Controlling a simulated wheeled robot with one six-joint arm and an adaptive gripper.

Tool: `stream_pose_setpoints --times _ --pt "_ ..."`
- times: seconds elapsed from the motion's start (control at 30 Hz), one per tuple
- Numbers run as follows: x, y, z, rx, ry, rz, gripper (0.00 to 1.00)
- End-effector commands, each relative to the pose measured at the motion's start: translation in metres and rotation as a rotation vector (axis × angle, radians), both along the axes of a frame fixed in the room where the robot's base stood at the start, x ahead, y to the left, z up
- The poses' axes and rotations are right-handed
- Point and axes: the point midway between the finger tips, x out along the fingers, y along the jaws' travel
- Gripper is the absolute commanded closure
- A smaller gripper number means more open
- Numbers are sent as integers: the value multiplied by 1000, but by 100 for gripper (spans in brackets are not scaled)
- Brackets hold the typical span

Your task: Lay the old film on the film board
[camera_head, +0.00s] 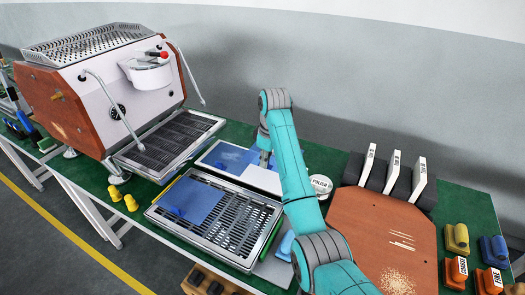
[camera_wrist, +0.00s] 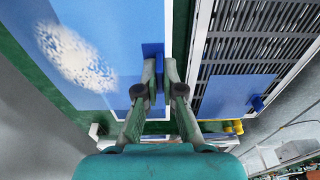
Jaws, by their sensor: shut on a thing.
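In the wrist view my gripper (camera_wrist: 162,62) is shut at the blue tab (camera_wrist: 152,50) on the edge of a blue film (camera_wrist: 125,75) with a speckled white patch. I take this to be the old film; it lies over or just above a flat board, contact unclear. In the head view my gripper (camera_head: 264,160) reaches down at the framed board (camera_head: 262,180), whose right part looks white. The film (camera_head: 225,155) covers its left part. My arm hides some of the board's right side.
Another blue film (camera_head: 190,200) with a tab lies on the slotted drip tray (camera_head: 235,228) in front. The espresso machine (camera_head: 110,95) stands left. A round white puck-like item (camera_head: 321,184), a brown board (camera_head: 380,225) and upright white cards (camera_head: 395,175) are right.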

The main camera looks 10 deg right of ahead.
Motion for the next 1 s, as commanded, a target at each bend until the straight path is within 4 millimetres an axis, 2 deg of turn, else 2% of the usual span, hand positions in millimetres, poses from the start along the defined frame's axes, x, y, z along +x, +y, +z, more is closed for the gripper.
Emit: stream_pose_setpoints --times 0.47,1.0 --pt "-1 -1 -3 1 1 0 100" --pt "-1 -1 -47 1 1 0 100"
